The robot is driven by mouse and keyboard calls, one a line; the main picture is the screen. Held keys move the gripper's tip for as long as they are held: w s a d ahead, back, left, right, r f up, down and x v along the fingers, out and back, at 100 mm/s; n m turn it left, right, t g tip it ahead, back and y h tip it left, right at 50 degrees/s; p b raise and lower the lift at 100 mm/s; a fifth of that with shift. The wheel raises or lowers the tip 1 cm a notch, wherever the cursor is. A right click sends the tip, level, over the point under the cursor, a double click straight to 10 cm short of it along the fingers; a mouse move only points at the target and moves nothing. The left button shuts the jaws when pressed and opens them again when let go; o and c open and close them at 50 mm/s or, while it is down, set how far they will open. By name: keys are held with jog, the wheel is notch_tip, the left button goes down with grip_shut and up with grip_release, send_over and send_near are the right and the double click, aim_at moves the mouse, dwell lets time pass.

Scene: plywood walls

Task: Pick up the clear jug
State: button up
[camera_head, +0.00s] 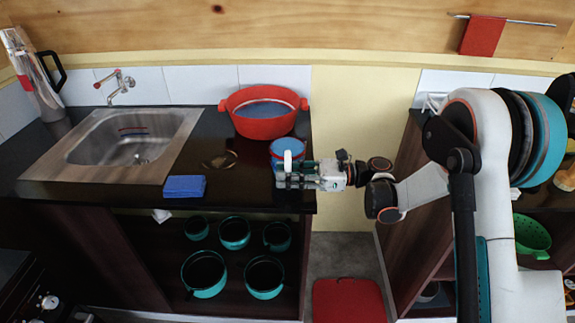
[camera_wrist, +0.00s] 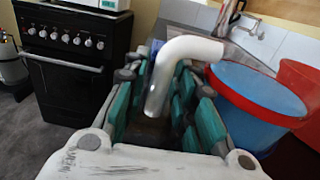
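A blue, see-through-looking jug with a red rim (camera_head: 288,147) stands at the right end of the dark counter. It also fills the right side of the wrist view (camera_wrist: 250,105). Its white curved handle (camera_wrist: 190,48) points toward my gripper. My gripper (camera_head: 283,177) is at the counter's front right edge, at the near side of the jug. In the wrist view, the handle lies between the two teal-padded fingers (camera_wrist: 165,85), which stand apart with gaps beside it.
A red pot (camera_head: 262,123) stands right behind the jug. Teal pots (camera_head: 234,233) sit below. A red stool (camera_head: 347,300) stands on the floor.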

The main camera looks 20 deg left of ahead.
grip_shut()
jog(key=shift+r, duration=0.3)
